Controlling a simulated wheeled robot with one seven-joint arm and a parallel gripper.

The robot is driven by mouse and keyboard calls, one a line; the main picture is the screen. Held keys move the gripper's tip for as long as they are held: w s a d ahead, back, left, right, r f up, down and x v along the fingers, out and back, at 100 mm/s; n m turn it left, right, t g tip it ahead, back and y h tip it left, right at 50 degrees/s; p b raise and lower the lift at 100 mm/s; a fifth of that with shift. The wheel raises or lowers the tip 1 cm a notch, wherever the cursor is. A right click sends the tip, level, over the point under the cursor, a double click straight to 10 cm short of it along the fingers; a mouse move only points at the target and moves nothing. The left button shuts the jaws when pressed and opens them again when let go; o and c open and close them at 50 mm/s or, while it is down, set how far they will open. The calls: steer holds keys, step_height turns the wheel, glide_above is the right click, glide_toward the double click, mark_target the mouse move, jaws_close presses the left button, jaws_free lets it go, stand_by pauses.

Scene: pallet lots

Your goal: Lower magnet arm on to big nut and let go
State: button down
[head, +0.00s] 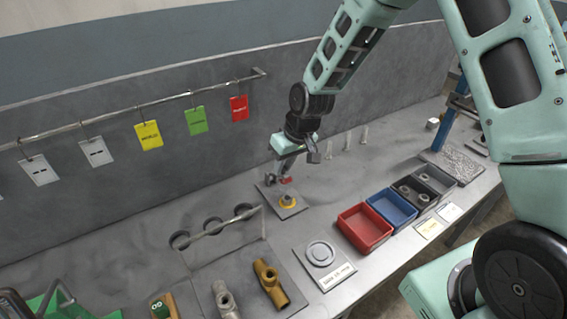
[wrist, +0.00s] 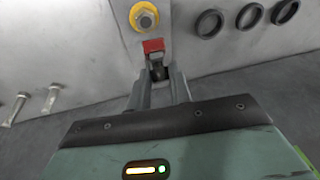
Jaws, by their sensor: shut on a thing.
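My gripper (head: 279,178) is shut on the magnet arm, a dark piece with a red end (head: 286,181). In the wrist view my gripper's fingers (wrist: 160,84) close around its dark part, and the red end (wrist: 153,46) points toward the nut. The red end appears apart from the nut; the exact height of the gap is hard to tell. The gripped part is partly hidden by the fingers.
Red (head: 366,228), blue (head: 392,206) and dark bins stand to the right. Upright bolts (head: 347,141) stand behind. Tags hang on a wall rail (head: 130,107).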

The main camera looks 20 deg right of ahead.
steer(key=shift+s+f, duration=0.2)
steer(key=shift+s, duration=0.15)
steer(key=c, duration=1.5)
jaws_free()
steer(key=shift+o, duration=1)
steer(key=shift+w+r, duration=0.1)
steer(key=shift+w, duration=0.05)
steer(key=b+v, duration=0.1)
steer(key=v, duration=1.6)
steer(key=shift+r, duration=0.2)
steer(key=s+a+n+g, duration=0.1)
steer(key=s+a+n, duration=0.1)
steer(key=s+a, duration=0.75)
steer(key=s+f+n+g+h, duration=0.1)
steer(key=s+f+n+h, duration=0.1)
steer(key=s, duration=1.5)
steer(key=shift+s+a, duration=0.35)
steer(key=shift+a, duration=0.1)
